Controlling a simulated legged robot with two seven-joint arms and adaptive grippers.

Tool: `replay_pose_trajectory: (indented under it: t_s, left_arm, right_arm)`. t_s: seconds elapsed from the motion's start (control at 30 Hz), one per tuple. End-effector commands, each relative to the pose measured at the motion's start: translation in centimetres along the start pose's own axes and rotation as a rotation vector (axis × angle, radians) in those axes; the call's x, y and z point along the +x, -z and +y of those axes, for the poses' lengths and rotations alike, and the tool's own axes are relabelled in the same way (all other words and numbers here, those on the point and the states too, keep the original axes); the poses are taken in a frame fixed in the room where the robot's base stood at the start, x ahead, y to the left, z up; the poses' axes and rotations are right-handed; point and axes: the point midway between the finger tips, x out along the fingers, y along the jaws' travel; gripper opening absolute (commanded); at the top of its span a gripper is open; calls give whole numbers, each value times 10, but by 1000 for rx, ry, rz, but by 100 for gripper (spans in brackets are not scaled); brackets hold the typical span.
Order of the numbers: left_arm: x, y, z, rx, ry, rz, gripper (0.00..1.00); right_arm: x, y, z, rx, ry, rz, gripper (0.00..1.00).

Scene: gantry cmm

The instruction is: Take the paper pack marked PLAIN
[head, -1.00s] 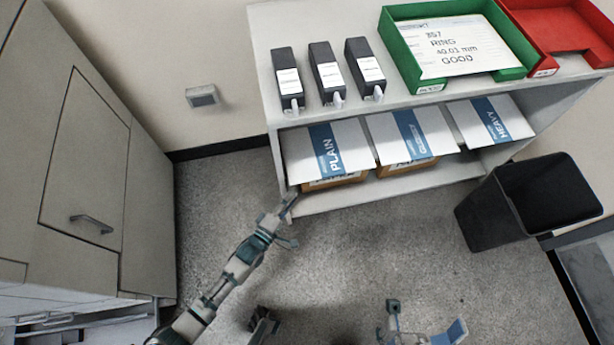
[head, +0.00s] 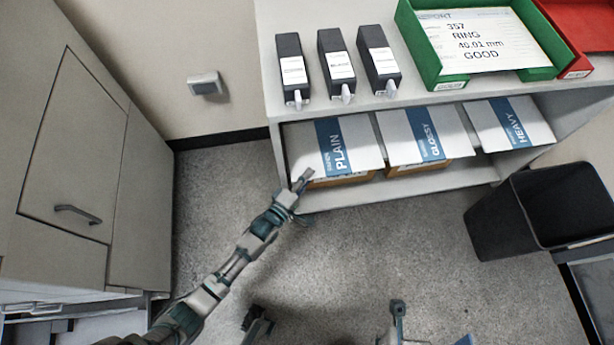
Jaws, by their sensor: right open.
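The paper pack marked PLAIN (head: 308,150) is white with a blue band. It lies on the lower shelf at the left, on a brown base that shows below its front edge. My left gripper (head: 308,197) is at the shelf's front edge, its fingers spread. One fingertip overlaps the pack's lower left front corner in the picture; I cannot tell if it touches. Nothing shows between the fingers. My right gripper (head: 431,322) is low at the bottom edge, partly cut off, open and away from the shelf.
Packs marked GLOSSY (head: 402,135) and HEAVY (head: 493,118) lie to the right on the same shelf. Black boxes (head: 337,66), a green tray (head: 449,84) and a red tray (head: 577,72) stand above. A black bin (head: 490,215) stands at right, a cabinet (head: 70,170) at left.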

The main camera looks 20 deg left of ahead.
Motion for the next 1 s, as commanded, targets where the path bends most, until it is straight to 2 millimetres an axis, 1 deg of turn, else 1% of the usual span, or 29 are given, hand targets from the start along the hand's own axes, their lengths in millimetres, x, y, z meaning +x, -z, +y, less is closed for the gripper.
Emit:
replay_pose_trajectory:
  t_s: [0.03, 0.2, 0.57, 0.67, 0.8, 0.83, 0.87, 1.0]
  left_arm:
    - [0, 0, 0, 0, 0, 0, 20]
    - [0, 0, 0, 0, 1, 0, 0]
    - [0, 0, 0, 0, -1, 0, 0]
    - [0, 0, 7, 0, -3, 0, 0]
    - [2, 0, 29, 1, -11, 0, 0]
    - [2, 0, 32, 0, -10, 0, 0]
    - [1, 0, 33, 0, -10, 0, 0]
    - [0, 0, 26, 0, -2, 0, 0]
  right_arm:
    - [0, 0, 0, 0, 0, 0, 100]
    - [0, 0, 0, -1, 0, 0, 100]
    - [0, 1, 0, 0, 0, 0, 100]
    - [7, 9, -3, 0, 4, 15, 100]
    - [26, 23, -5, -3, 14, 45, 100]
    - [29, 25, -6, -3, 15, 50, 100]
    - [30, 26, -6, -3, 16, 52, 100]
    - [27, 23, -5, -3, 14, 46, 100]
